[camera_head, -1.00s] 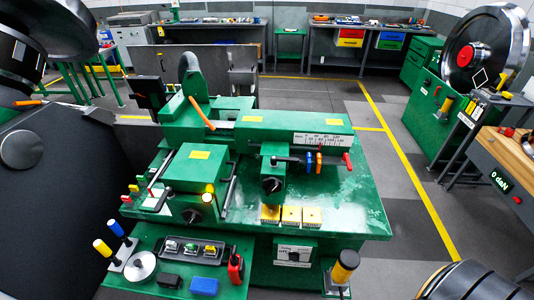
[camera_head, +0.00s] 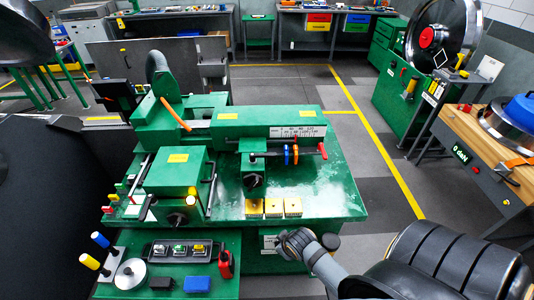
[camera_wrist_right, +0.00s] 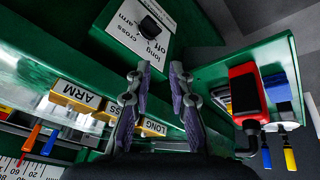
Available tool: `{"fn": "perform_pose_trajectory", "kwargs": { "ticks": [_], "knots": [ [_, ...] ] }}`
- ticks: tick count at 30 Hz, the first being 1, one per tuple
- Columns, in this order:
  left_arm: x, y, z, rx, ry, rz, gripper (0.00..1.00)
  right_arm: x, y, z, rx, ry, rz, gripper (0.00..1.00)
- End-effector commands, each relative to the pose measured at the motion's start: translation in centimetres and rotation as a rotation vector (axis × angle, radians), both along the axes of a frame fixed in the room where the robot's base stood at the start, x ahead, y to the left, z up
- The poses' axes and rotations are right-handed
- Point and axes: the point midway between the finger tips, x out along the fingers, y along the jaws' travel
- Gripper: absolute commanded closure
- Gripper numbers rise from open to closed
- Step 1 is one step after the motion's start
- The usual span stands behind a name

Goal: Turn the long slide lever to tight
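A green lathe-like machine (camera_head: 250,130) stands in the middle of the head view. Beside its scale, blue (camera_head: 287,155), orange (camera_head: 295,154) and red (camera_head: 322,150) handles sit along a horizontal rod. I cannot tell for sure which is the long slide lever. In the right wrist view, an orange handle (camera_wrist_right: 30,136) and a blue handle (camera_wrist_right: 48,143) show at lower left. Below them in the head view are three yellow plates (camera_head: 274,207); the wrist view shows one lettered LONG (camera_wrist_right: 152,127). My right gripper (camera_head: 296,244) is at the machine's front edge, open and empty in the wrist view (camera_wrist_right: 157,85). My left gripper is not in view.
A selector knob (camera_wrist_right: 155,27) on a white plate marked long, arm and cross is close to my right gripper. A green shelf (camera_head: 130,240) at lower left holds a red-handled tool (camera_head: 225,262) and a blue block (camera_head: 198,284). A wooden bench (camera_head: 480,150) stands right.

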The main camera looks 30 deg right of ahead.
Motion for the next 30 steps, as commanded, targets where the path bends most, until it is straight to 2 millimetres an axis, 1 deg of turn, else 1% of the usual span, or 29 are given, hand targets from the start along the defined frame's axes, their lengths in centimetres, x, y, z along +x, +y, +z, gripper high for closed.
{"fn": "perform_pose_trajectory", "kwargs": {
  "ticks": [1, 4, 5, 6, 10, 14, 17, 20, 23, 24, 27, 30],
  "knots": [
    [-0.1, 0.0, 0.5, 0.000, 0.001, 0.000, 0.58, 0.3, 0.3, 2.2, -0.002, -0.015, 0.011, 0.79],
    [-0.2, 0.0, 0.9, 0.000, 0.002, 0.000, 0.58, 0.5, 0.8, 5.8, -0.007, -0.038, 0.034, 0.79],
    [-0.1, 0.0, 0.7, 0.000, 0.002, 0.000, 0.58, 0.8, 0.6, 5.6, -0.020, -0.051, 0.059, 0.79],
    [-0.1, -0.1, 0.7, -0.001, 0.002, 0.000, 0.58, 1.7, 0.1, 5.2, -0.040, -0.085, 0.105, 0.79],
    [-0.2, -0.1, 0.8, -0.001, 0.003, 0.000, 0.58, 4.2, -1.0, 5.1, -0.110, -0.198, 0.244, 0.79],
    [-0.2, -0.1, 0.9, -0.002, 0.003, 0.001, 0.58, 6.7, -2.4, 5.5, -0.199, -0.326, 0.393, 0.79],
    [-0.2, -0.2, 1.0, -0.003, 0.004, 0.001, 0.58, 8.7, -3.8, 6.3, -0.292, -0.439, 0.518, 0.79],
    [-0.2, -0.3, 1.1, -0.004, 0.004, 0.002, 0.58, 10.7, -5.7, 7.8, -0.424, -0.579, 0.660, 0.79],
    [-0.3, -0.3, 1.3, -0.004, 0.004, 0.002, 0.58, 12.6, -8.2, 10.5, -0.604, -0.746, 0.808, 0.79],
    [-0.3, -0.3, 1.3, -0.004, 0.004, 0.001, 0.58, 13.1, -9.2, 11.8, -0.682, -0.812, 0.860, 0.79],
    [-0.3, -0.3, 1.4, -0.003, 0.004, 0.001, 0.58, 13.8, -11.3, 14.8, -0.857, -0.948, 0.951, 0.79],
    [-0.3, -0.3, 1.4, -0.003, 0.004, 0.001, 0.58, 13.9, -12.5, 16.9, -0.972, -1.031, 0.996, 0.79]
  ]
}}
